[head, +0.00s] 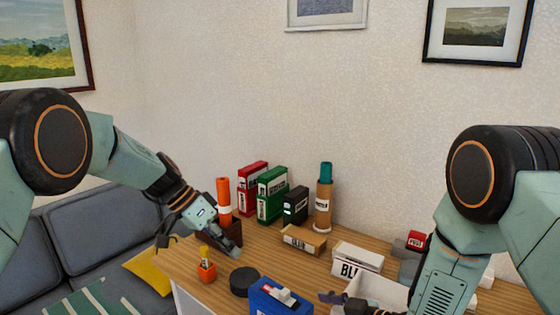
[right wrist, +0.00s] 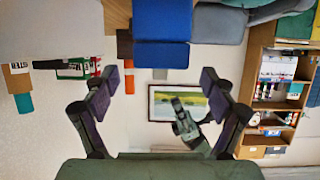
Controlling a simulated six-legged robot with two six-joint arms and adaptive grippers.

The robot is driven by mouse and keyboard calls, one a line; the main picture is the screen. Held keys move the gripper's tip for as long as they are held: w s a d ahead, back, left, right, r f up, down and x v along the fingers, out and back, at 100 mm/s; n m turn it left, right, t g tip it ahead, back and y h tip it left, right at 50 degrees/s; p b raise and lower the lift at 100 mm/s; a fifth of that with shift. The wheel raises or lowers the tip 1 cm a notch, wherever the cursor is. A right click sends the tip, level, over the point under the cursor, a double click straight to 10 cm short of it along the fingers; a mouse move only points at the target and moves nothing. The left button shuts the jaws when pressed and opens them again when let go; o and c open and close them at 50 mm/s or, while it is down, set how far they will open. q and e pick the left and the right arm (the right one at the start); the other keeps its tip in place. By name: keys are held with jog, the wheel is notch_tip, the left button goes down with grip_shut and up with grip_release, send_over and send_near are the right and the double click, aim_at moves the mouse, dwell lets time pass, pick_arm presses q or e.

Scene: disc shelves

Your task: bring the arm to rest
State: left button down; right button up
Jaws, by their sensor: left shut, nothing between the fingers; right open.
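My left gripper (head: 232,246) is shut and empty. It hangs over the left part of the wooden table, angled down, close to the dark holder with the orange tube (head: 223,197). My left arm reaches in from the left, bent at the elbow. My right gripper (right wrist: 157,78) is open in the right wrist view, with its two fingers wide apart and nothing between them. In the head view my right arm comes down at the right, and its gripper shows only in part at the bottom, by a white box.
The table (head: 205,291) holds a small orange pot (head: 207,272), a black disc (head: 244,281), a blue box (head: 275,301), labelled trays, red and green boxes (head: 271,194), and a tall brown tube (head: 323,207). A grey sofa (head: 60,255) stands left. Space above the table is clear.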

jog(key=v, duration=0.5)
jog(key=shift+x, duration=2.75)
jog(key=shift+a, duration=0.1)
